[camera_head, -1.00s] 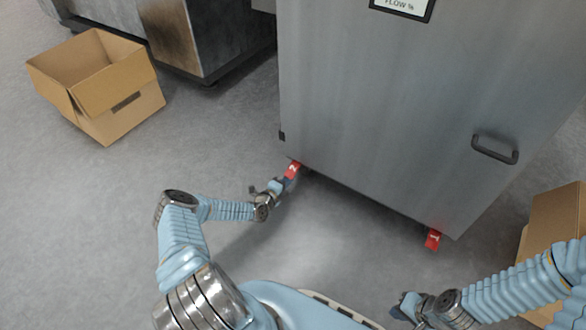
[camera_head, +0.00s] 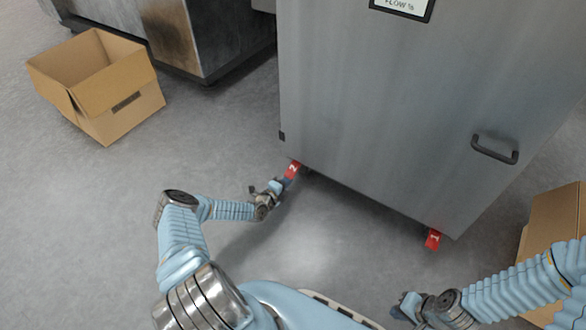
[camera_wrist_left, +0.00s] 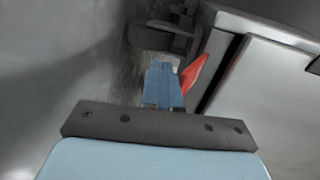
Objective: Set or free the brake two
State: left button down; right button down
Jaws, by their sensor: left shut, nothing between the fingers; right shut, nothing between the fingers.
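The brake two pedal (camera_head: 293,170) is a red tab marked 2 at the lower left corner of the grey cabinet (camera_head: 400,120). My left gripper (camera_head: 284,184) is shut and empty, with its tip right at this tab. In the left wrist view the shut blue fingers (camera_wrist_left: 163,85) are just left of the red tab (camera_wrist_left: 194,73); I cannot tell whether they touch it. A second red tab, marked 1 (camera_head: 433,239), is at the cabinet's lower right corner. My right gripper (camera_head: 400,306) is at the bottom edge, shut and partly hidden.
An open cardboard box (camera_head: 120,98) stands on the floor at the left, and another box (camera_head: 553,225) is at the right edge. The cabinet has a dark handle (camera_head: 494,150). The floor (camera_head: 330,235) between my base and the cabinet is clear.

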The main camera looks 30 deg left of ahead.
pick_arm(q)
jog(key=shift+r, duration=0.15)
jog(key=shift+r+p, duration=1.3)
jog(key=shift+f+b, duration=0.7)
jog(key=f+p+v, duration=0.1)
jog(key=p+v, duration=0.3)
jog(key=v, duration=0.5)
jog(key=shift+s, duration=0.15)
